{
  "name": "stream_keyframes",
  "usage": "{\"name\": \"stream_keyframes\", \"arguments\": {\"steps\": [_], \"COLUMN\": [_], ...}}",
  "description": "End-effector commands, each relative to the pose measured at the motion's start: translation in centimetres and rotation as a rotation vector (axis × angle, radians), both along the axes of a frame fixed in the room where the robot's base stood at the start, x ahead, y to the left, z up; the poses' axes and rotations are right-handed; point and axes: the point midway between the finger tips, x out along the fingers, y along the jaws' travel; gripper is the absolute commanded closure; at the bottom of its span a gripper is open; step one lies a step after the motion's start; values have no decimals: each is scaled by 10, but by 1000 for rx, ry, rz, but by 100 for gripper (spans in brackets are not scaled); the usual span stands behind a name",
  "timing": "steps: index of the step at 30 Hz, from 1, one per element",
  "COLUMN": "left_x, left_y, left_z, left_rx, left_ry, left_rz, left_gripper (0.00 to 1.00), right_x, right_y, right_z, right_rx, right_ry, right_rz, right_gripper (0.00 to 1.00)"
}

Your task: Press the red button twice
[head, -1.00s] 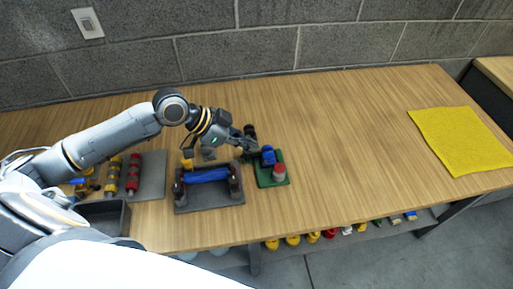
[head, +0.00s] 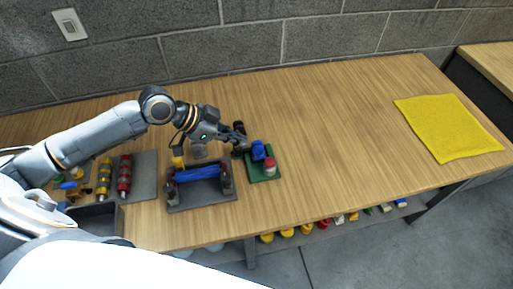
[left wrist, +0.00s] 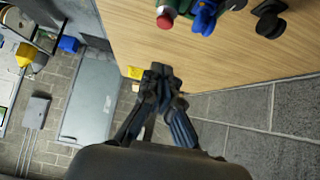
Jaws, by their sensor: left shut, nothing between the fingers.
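The red button (head: 270,160) is a red cap on a pale round body, standing at the right front of a small green base (head: 265,176). A blue part (head: 258,150) stands beside it on the same base. In the left wrist view the red button (left wrist: 165,20) is at the top, above the fingertips in the picture. My left gripper (head: 241,140) is shut and empty, to the left of the blue part and apart from the button. Its closed fingers (left wrist: 161,72) show in the left wrist view. My right gripper is not in view.
A black object (left wrist: 269,19) is beside the green base. A grey tray (head: 205,200) with a blue bar (head: 199,173) is to its left. Red (head: 125,175) and yellow (head: 103,178) stacked parts are farther left. A yellow cloth (head: 448,128) lies at the right; table between is clear.

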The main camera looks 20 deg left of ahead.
Motion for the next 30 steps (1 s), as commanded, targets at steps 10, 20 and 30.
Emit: {"name": "stream_keyframes", "arguments": {"steps": [10, 20, 30], "left_x": [-1, 5, 32], "left_y": [2, -7, -49], "left_z": [10, 2, -44], "left_rx": [2, -3, -3], "left_ry": [1, 1, 3], "left_rz": [3, 4, 3], "left_gripper": [100, 100, 100], "right_x": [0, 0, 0], "right_y": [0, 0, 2], "right_z": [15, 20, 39], "right_rx": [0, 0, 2], "right_ry": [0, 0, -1], "right_rz": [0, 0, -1], "right_gripper": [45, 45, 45]}}
